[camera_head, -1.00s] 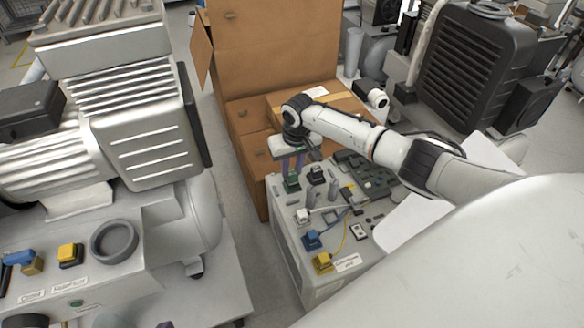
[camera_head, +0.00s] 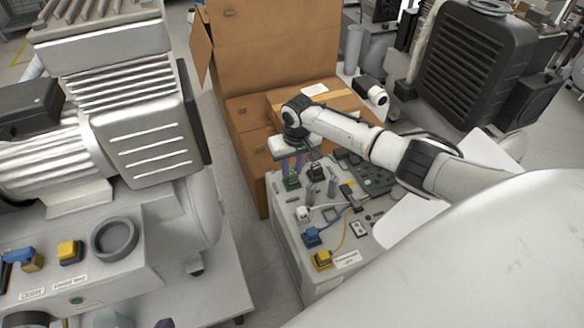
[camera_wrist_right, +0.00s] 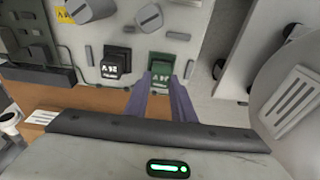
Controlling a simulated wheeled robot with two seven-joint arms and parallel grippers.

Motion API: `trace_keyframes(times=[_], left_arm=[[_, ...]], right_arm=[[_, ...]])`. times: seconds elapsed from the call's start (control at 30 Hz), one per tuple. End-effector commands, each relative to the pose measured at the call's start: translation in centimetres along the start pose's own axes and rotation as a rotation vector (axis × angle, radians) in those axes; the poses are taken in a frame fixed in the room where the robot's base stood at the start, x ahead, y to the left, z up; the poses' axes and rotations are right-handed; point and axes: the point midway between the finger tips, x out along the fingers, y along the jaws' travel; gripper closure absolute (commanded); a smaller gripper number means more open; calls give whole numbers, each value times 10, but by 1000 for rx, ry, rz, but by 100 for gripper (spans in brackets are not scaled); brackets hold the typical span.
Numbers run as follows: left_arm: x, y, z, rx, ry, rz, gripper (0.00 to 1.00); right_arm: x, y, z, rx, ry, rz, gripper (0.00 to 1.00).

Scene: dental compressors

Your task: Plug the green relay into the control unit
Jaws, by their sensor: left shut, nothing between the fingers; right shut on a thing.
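The green relay (camera_head: 292,182) is at the far left corner of the grey control unit's top (camera_head: 283,212). My right gripper (camera_head: 291,170) points down from above with its purple fingers shut on the relay. In the right wrist view the green relay (camera_wrist_right: 160,66) shows between the fingertips (camera_wrist_right: 166,78), against the panel. I cannot tell whether it is fully seated. A black relay (camera_wrist_right: 115,64) stands beside it, also in the head view (camera_head: 316,172). My left gripper (camera_head: 165,323) shows only as a purple tip at the bottom edge; most of it is hidden.
A blue block (camera_head: 312,237) and a yellow block (camera_head: 322,260) with cables sit on the unit's near side. Cardboard boxes (camera_head: 270,60) stand behind it. A large compressor (camera_head: 140,115) fills the left, with a floor gap between it and the unit.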

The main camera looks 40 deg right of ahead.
Motion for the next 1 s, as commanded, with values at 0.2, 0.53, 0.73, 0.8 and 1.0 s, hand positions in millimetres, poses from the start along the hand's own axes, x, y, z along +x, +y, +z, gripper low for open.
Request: trace_keyframes(times=[0.2, 0.53, 0.73, 0.8, 1.0], left_arm=[[2, -1, 2, 0, 0, 0, 100], [2, -1, 1, 0, 0, 0, 100], [2, -1, 1, 0, 1, 0, 100], [2, -1, 1, 0, 1, 0, 100], [2, -1, 1, 0, 1, 0, 100]], right_arm=[[5, 0, 1, 0, -1, 0, 100], [5, 0, 1, 0, 0, 0, 57], [5, 0, 1, 0, 0, 0, 56], [5, 0, 1, 0, 0, 0, 47], [5, 0, 1, 0, 0, 0, 43]])
